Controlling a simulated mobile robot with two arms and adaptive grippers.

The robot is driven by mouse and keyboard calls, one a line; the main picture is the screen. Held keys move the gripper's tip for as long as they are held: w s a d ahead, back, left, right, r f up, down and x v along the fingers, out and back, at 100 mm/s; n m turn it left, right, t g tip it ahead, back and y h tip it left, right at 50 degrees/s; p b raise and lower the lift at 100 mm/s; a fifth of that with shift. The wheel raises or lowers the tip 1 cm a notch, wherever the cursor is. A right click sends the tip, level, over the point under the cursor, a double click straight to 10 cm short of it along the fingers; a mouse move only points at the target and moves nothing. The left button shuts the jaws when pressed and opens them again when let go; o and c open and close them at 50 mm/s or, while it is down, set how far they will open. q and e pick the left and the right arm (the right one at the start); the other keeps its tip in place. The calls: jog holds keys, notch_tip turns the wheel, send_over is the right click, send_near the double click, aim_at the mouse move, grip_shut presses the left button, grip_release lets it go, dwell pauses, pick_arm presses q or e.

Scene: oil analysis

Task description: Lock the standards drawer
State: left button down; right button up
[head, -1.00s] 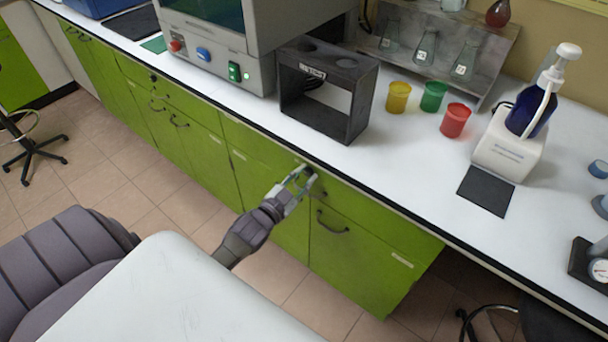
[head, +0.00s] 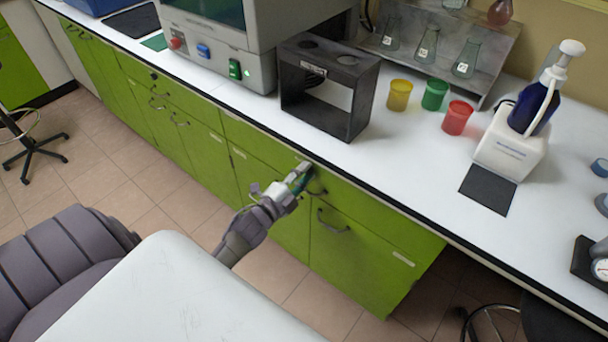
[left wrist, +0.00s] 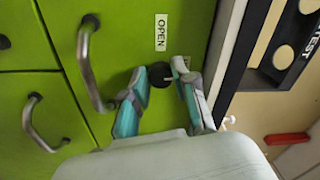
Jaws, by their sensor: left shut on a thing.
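The green standards drawer (head: 385,220) is under the worktop in the head view, and its front looks flush with its neighbours. Its front (left wrist: 120,35) fills the upper middle of the left wrist view, with a curved metal handle (left wrist: 86,65). My left gripper (head: 303,172) is at the drawer's upper left corner. In the left wrist view its teal-padded fingers (left wrist: 161,84) are on either side of the knob, shut on it. My right gripper is not in view.
The white worktop (head: 415,150) overhangs just above my gripper. On it stand a black rack (head: 355,125), yellow, green and red cups (head: 457,119) and a pump bottle (head: 530,105). A cupboard handle (head: 332,222) sticks out below. The floor (head: 150,195) in front is clear.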

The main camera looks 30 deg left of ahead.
pick_arm(q)
jog(key=shift+m, duration=0.7)
jog(key=c, duration=0.9)
grip_release()
jog(key=shift+s, duration=0.1)
jog(key=s, duration=1.1)
jog(key=shift+s+a+f, duration=0.25)
jog(key=shift+s+a, duration=0.15)
jog(key=shift+a, duration=0.05)
